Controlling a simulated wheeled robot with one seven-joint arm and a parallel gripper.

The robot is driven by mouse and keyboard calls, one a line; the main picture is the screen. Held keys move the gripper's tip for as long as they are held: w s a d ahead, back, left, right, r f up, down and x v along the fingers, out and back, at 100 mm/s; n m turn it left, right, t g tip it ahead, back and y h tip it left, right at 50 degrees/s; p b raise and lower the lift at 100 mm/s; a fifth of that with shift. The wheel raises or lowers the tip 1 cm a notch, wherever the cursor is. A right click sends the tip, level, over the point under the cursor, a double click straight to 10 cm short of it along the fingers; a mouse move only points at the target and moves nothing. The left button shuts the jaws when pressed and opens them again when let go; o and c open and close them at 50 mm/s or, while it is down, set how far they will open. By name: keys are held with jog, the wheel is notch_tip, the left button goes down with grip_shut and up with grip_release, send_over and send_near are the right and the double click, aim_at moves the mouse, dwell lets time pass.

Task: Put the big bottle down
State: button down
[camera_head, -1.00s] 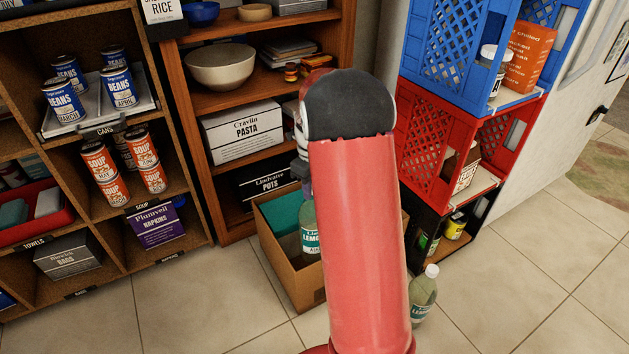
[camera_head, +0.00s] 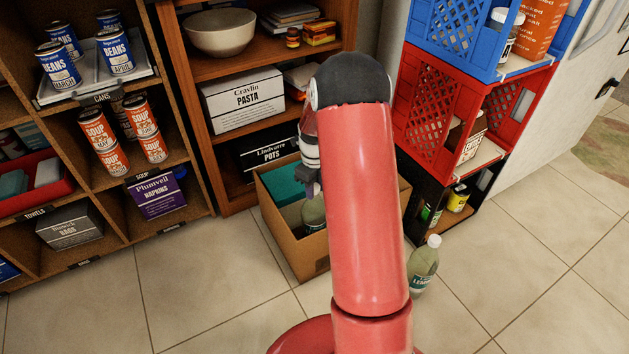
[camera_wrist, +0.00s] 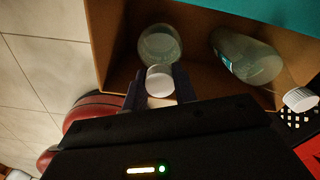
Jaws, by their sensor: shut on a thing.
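The big bottle (camera_head: 313,215), greenish and see-through, is upright inside the open cardboard box (camera_head: 309,260); the box wall hides its lower part. My gripper (camera_head: 309,188) is above it, partly behind my red arm. In the wrist view the gripper (camera_wrist: 160,92) is shut around the neck of the bottle (camera_wrist: 158,42), just under its white cap. I cannot tell whether the bottle's base touches the box floor. A second bottle (camera_wrist: 240,55) with a white cap is in the box beside it, apart from it.
Another lemon bottle (camera_head: 423,268) stands on the tiles right of the box. A teal item (camera_head: 285,186) fills the box's back part. The black crate (camera_head: 440,220) and red crate (camera_head: 425,125) rise on the right, shelves behind. Floor in front is clear.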

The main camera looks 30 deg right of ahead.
jog(key=shift+r, duration=0.1)
jog(key=c, duration=1.1)
grip_release()
